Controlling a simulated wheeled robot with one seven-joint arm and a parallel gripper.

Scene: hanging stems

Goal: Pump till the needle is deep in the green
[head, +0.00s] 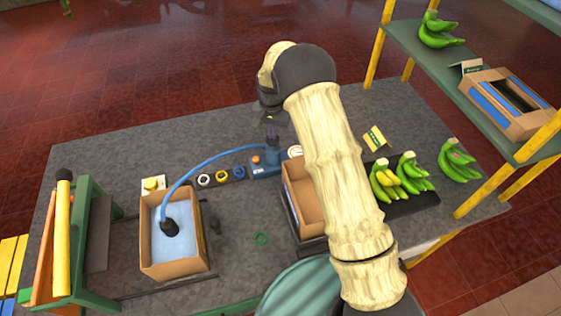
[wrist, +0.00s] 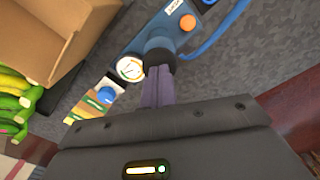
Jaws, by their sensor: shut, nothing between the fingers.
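The blue pump unit (head: 264,167) sits on the grey bench, with an orange button (wrist: 187,22) and a dark round knob (wrist: 160,52). Its white dial gauge (wrist: 130,68) is beside the knob; the needle is too small to read against any green zone. A blue hose (head: 203,163) runs from the unit to a black fitting in the lined carton (head: 173,267) at left. My gripper (head: 272,132) is shut and empty, pointing down at the knob. In the wrist view its fingertips (wrist: 159,71) overlap the knob's near edge; I cannot tell whether they touch.
An open carton (head: 303,197) stands right of the pump, partly behind my arm. Green and yellow bananas (head: 393,183) lie on a black tray beyond it. Small round fittings (head: 221,175) are left of the pump. A green shelf (head: 425,52) rises at right.

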